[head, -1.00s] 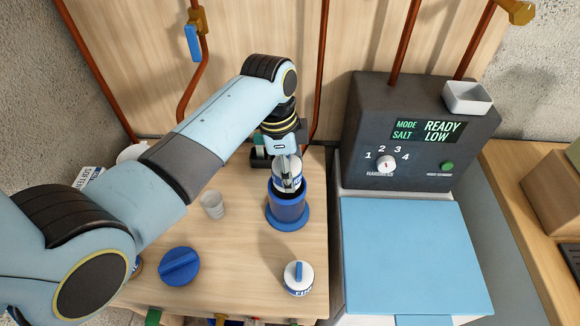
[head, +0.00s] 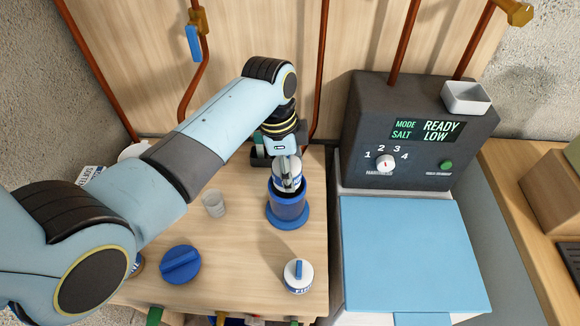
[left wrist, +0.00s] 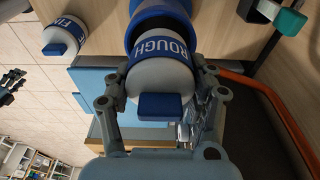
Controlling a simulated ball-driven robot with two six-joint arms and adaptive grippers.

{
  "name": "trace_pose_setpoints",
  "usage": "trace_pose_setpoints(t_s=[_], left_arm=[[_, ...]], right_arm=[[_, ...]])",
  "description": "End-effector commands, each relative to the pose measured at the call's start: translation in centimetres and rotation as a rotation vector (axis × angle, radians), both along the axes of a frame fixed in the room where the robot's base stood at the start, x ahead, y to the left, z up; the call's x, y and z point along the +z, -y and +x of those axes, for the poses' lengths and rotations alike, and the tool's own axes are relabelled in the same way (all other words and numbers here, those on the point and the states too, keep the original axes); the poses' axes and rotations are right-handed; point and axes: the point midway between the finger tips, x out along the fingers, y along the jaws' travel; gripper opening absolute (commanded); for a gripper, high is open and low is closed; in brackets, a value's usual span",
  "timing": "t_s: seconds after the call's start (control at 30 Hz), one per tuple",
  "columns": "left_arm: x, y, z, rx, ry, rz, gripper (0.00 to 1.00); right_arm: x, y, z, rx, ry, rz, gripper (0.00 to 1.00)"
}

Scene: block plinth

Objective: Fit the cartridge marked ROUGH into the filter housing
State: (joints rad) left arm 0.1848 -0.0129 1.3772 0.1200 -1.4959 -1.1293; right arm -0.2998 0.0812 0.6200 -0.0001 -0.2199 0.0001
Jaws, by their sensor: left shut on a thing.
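The cartridge marked ROUGH (left wrist: 162,77) is white with a blue lettered band and a blue tab, clear in the left wrist view. My left gripper (head: 288,173) is shut on it, with fingers on either side of its white end. In the head view the cartridge (head: 287,182) is upright over the blue filter housing (head: 288,208). Its lower end is at the housing's mouth and seems partly inside; the exact depth is hidden. The housing (left wrist: 152,14) also shows beyond the cartridge in the left wrist view.
A second white cartridge (head: 299,278), its label starting "FI", stands at the table's front. A blue cap (head: 180,265) with a raised bar lies front left. A clear cup (head: 214,204) stands left of the housing. The grey control unit (head: 420,130) is at the right.

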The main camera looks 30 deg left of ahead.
Motion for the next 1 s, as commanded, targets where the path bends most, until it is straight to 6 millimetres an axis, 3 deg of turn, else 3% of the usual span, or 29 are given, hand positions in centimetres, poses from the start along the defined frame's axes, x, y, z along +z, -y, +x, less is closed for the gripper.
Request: trace_pose_setpoints(t_s=[1.0], left_arm=[[-2.4,0.0,0.0,0.000,0.001,0.000,0.25]], right_arm=[[-1.4,-0.1,-0.1,0.000,-0.001,0.001,0.41]])
